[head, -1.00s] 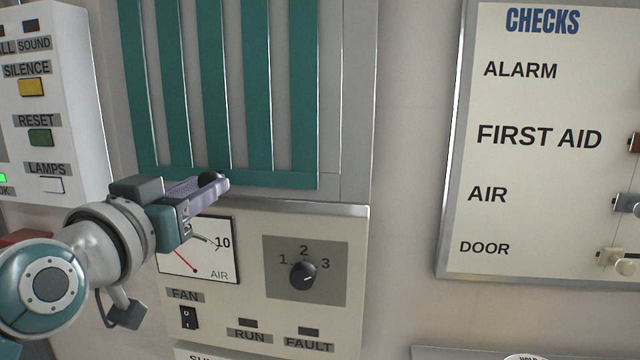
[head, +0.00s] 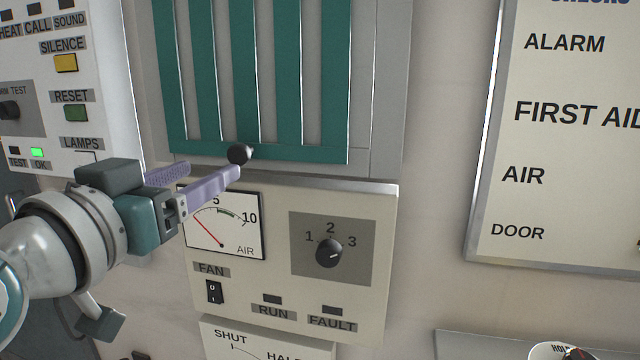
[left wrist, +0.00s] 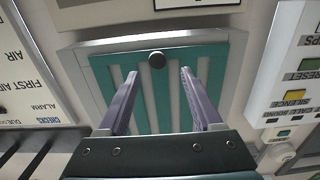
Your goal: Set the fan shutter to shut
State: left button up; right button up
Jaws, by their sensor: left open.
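The fan shutter is a green slatted panel (head: 290,153) above the fan box, with grey strips showing between its slats. A black round knob (head: 239,154) sticks out at its lower edge. My left gripper (head: 213,170) is open, with its two purple fingers apart, just left of and below the knob in the head view. In the left wrist view the shutter (left wrist: 205,58) lies ahead, and the knob (left wrist: 157,60) shows just past and between the fingertips (left wrist: 159,73), with a gap on each side. My right gripper is not in view.
Below the shutter is the fan box (head: 380,230) with an air gauge (head: 240,232), a rotary dial (head: 329,253) and a fan switch (head: 214,292). Under it, a plate (head: 250,348) reads SHUT and HALF. An alarm panel (head: 110,120) stands left, a checks board (head: 550,150) right.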

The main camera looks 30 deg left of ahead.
pick_arm(q)
jog(key=v, duration=0.3)
jog(key=shift+s+b, duration=0.35)
jog(key=shift+s, duration=0.05)
jog(key=shift+d, duration=0.1)
jog(key=s+d+f+m+g+h, duration=0.25)
jog(key=s+d+f+g, duration=0.35)
jog(key=f, duration=0.3)
jog(key=s+d+f+m+g+h, duration=0.25)
jog(key=s+d+f+g, duration=0.35)
jog(key=f, duration=0.3)
jog(key=s+r+g+p, duration=0.1)
jog(key=r+p, duration=1.2)
jog(key=p, duration=0.1)
jog(key=s+a+r+p, duration=0.1)
jog(key=s+r+p, duration=0.1)
jog(key=r+p, duration=1.2)
jog(key=shift+s+r+g, duration=0.2)
jog(key=shift+s+g, duration=0.15)
jog(key=shift+g, duration=0.05)
